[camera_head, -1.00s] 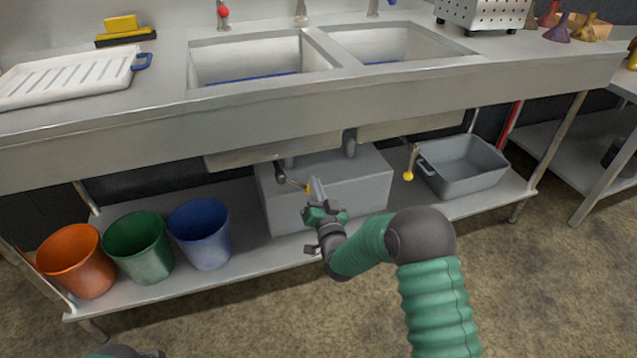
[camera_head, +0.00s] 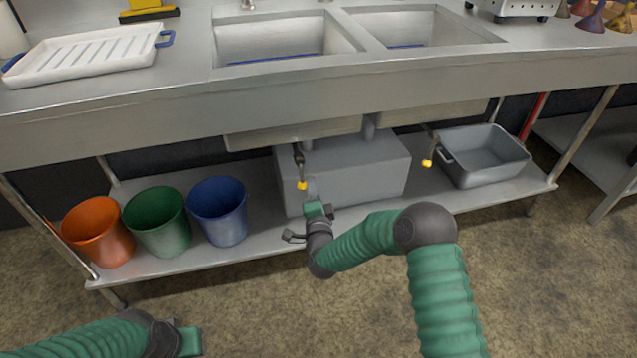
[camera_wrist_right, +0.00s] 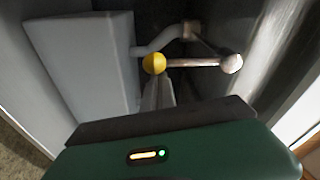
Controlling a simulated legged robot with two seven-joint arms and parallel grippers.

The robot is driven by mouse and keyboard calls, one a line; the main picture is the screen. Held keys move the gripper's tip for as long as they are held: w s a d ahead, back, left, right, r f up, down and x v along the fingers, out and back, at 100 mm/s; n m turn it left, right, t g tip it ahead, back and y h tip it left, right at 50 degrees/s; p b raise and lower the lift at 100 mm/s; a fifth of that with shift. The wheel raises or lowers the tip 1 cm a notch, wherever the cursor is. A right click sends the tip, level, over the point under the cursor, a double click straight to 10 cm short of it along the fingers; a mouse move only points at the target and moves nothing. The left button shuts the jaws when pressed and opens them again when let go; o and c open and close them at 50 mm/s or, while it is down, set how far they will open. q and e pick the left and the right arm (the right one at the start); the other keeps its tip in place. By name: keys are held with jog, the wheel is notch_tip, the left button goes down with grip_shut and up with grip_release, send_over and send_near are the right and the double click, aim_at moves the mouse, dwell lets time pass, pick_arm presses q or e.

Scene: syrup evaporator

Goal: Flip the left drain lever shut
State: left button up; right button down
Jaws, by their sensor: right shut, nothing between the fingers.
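The left drain lever (camera_head: 300,168) hangs under the left sink basin. Its yellow knob (camera_head: 302,185) points down and toward me. My right gripper (camera_head: 311,188) is shut and empty, its tips just right of the knob and touching or very near it. In the right wrist view the yellow knob (camera_wrist_right: 153,63) is right at the end of the shut fingers (camera_wrist_right: 158,92), with the steel lever rod (camera_wrist_right: 195,63) running right. Contact is unclear. My left gripper (camera_head: 188,340) is at the bottom left, its fingers not clearly visible.
A grey box (camera_head: 350,170) stands behind my right gripper on the lower shelf. The right lever's yellow knob (camera_head: 427,162) hangs near a grey tub (camera_head: 485,160). Orange (camera_head: 97,232), green (camera_head: 158,222) and blue (camera_head: 219,212) buckets stand left. The sink counter (camera_head: 300,95) overhangs.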

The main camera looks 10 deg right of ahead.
pick_arm(q)
jog(key=shift+r, duration=0.15)
pick_arm(e)
jog(key=shift+a+f+m, duration=0.1)
jog(key=shift+a+m, duration=0.35)
jog(key=shift+m, duration=0.15)
jog(key=shift+a, duration=0.15)
pick_arm(q)
jog(key=shift+s, duration=0.1)
pick_arm(e)
jog(key=shift+s+f, duration=0.15)
